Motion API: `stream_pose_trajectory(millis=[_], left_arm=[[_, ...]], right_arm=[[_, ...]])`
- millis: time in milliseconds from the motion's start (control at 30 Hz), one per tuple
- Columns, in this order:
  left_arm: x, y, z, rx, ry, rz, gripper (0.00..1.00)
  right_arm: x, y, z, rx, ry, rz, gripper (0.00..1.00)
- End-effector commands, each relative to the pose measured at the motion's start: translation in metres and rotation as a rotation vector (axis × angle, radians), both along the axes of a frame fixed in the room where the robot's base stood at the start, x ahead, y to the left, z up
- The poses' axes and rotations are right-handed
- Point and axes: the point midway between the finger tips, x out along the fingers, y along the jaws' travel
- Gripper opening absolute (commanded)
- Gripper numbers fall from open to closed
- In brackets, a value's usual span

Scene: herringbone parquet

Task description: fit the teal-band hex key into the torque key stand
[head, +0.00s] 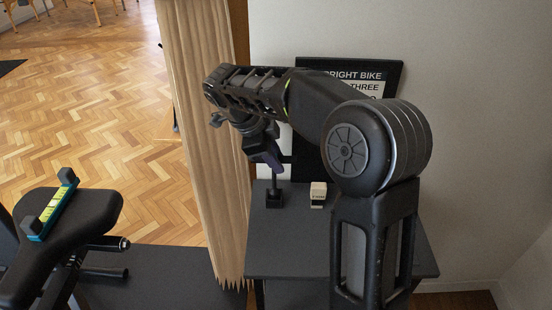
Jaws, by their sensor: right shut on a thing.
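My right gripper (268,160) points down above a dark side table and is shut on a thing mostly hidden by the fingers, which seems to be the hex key. No teal band shows on it. Below the fingertips, a thin dark upright rod (274,181) runs down to a small black block (275,200) on the table, apparently the torque key stand. I cannot tell whether the rod belongs to the key or the stand, or whether the key is in the stand. My left gripper is out of view.
A small cream block with a label (317,194) stands right of the black block on the dark table (300,252). A black sign (390,72) is behind my arm. A wooden panel (207,130) stands left of the table. A teal-and-yellow level (52,210) lies on a black saddle (80,222).

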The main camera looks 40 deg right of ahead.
Motion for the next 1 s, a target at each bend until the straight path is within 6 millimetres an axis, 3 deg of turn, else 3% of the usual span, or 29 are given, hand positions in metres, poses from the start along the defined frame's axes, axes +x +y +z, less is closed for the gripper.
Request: stream_pose_trajectory(millis=[800, 833, 1000], left_arm=[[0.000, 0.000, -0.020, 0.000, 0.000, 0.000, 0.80], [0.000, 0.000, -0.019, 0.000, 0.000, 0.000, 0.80], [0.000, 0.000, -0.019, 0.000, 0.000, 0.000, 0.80]], right_arm=[[0.000, 0.000, -0.021, 0.000, 0.000, 0.000, 0.00], [0.000, 0.000, -0.021, -0.001, -0.001, 0.000, 0.23], [0.000, 0.000, -0.020, 0.000, 0.000, 0.000, 0.37]])
